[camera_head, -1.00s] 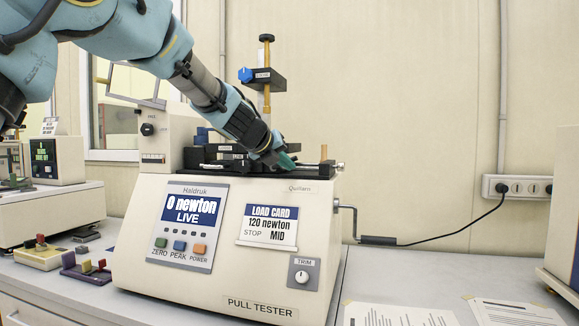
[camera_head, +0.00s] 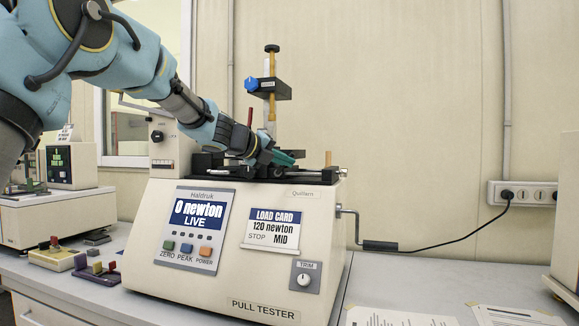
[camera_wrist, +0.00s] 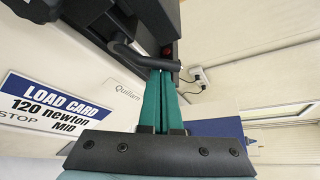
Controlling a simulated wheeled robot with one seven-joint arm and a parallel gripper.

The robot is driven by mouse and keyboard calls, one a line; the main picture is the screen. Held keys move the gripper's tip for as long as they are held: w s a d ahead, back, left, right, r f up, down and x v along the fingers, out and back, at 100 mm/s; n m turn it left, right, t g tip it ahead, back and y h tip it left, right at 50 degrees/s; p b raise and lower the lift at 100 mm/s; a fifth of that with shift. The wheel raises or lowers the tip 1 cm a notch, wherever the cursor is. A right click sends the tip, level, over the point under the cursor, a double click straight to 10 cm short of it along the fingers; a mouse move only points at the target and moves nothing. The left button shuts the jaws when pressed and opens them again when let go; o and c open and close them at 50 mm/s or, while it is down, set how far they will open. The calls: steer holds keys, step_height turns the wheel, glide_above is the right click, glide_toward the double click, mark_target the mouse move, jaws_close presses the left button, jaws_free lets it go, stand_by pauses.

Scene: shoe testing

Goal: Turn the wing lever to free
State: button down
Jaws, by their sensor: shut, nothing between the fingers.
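The pull tester (camera_head: 265,250) stands on the bench with a black clamp assembly on its top deck. My gripper (camera_head: 288,157) is at this assembly, with its green fingers closed together and nothing between them. In the wrist view my gripper (camera_wrist: 161,76) has its fingertips against or just behind a dark bent bar (camera_wrist: 145,60), which crosses in front of them. This bar looks like the wing lever, but I cannot tell its setting. Whether the fingers touch it is unclear. In the head view my wrist and fingers hide much of the clamp.
A post with a blue knob (camera_head: 252,84) rises behind the clamp. A thin red rod (camera_head: 250,117) stands beside my wrist. A tan peg (camera_head: 328,158) is right of the fingers. A side crank (camera_head: 378,245) sticks out right. The display reads 0 newton, LIVE; the load card reads MID.

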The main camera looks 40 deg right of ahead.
steer(key=w+n+h, duration=0.1)
steer(key=a+r+n+g+h+p, duration=0.1)
steer(key=n, duration=0.1)
steer(key=shift+w+r, duration=0.2)
steer(key=shift+w, duration=0.2)
steer(key=shift+a, duration=0.1)
stand_by(0.6)
